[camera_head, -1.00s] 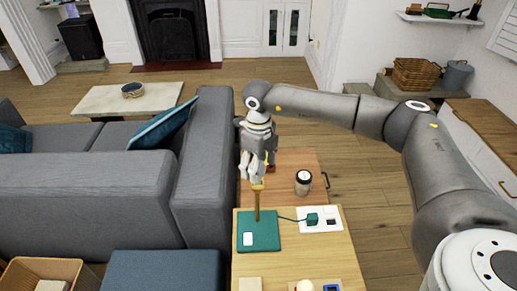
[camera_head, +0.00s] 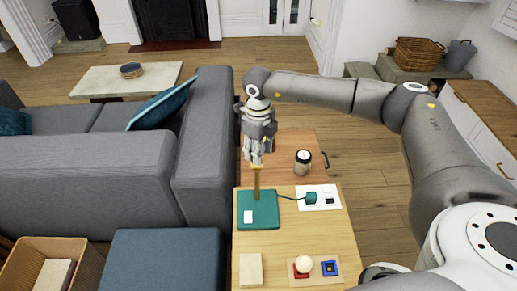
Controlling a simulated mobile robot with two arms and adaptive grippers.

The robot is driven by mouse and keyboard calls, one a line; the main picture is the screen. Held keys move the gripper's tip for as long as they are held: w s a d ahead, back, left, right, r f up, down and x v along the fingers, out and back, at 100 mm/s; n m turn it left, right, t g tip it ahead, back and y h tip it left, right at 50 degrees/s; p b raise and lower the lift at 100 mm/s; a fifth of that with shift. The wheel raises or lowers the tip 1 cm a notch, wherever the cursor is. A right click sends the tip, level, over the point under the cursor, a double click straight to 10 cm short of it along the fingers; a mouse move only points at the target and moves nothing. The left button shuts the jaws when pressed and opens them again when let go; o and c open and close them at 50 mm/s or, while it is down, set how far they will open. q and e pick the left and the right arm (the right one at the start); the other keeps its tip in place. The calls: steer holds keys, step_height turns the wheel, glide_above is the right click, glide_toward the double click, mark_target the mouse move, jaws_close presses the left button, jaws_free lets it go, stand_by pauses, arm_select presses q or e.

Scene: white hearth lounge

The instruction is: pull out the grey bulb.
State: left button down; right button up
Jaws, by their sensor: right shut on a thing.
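A lamp with a teal base (camera_head: 258,218) and a thin brass stem (camera_head: 257,185) stands upright on the light wooden table. My right gripper (camera_head: 255,157) points down at the top of the stem with its fingers shut. The grey bulb is hidden between the fingers, so I cannot make out its outline or whether it sits fully in its holder. My left gripper is not in view.
A teal plug and cord (camera_head: 310,197) lie on a white plate. A cream ball-shaped bulb (camera_head: 303,263) stands on a small board near a blue square piece (camera_head: 330,268). A dark jar (camera_head: 302,162) is behind; the grey sofa (camera_head: 90,195) is left.

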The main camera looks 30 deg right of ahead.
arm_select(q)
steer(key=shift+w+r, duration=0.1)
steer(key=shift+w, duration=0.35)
arm_select(e)
steer(key=shift+r, duration=0.1)
steer(key=shift+r, duration=0.1)
